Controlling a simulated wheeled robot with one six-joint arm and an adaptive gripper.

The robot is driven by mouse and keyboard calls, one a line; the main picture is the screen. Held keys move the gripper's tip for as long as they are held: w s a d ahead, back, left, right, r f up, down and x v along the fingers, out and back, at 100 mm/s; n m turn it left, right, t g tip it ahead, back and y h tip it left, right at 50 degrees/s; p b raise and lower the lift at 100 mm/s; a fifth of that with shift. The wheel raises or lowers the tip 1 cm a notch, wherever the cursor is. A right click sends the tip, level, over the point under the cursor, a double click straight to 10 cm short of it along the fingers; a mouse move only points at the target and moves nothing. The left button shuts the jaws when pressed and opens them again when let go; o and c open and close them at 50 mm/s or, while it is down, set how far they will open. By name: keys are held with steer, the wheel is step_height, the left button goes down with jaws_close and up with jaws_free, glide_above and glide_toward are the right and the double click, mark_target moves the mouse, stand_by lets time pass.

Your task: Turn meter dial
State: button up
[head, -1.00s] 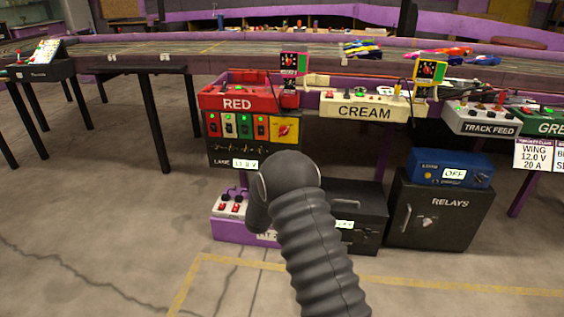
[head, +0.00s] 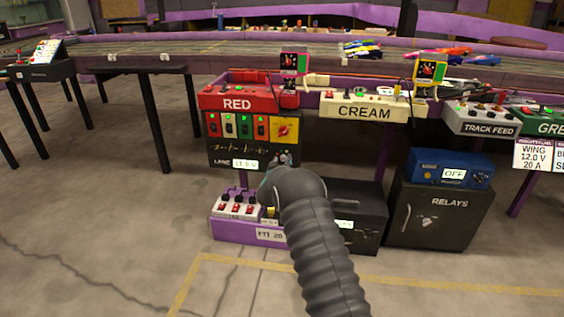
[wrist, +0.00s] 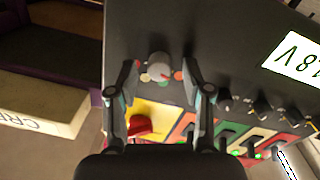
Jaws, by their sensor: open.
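The meter panel is the dark front of the lane box (head: 217,155) under the red unit in the head view. In the wrist view the panel appears upside down, with a round silver dial (wrist: 158,66) that has a red mark and coloured dots around it. My gripper (wrist: 158,78) is open, with one finger on each side of the dial in the picture. I cannot tell whether the fingers touch it. A white voltage display (head: 245,163) is lit on the panel; part of it shows in the wrist view (wrist: 294,57).
A red knob (wrist: 140,125) on a yellow plate and several coloured switches lie near the fingers. A purple box (head: 228,230) with a power strip (head: 236,207) stands below the panel. A black box (head: 362,212) and relays cabinet (head: 440,222) stand right. Floor in front is clear.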

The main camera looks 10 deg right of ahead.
jaws_close()
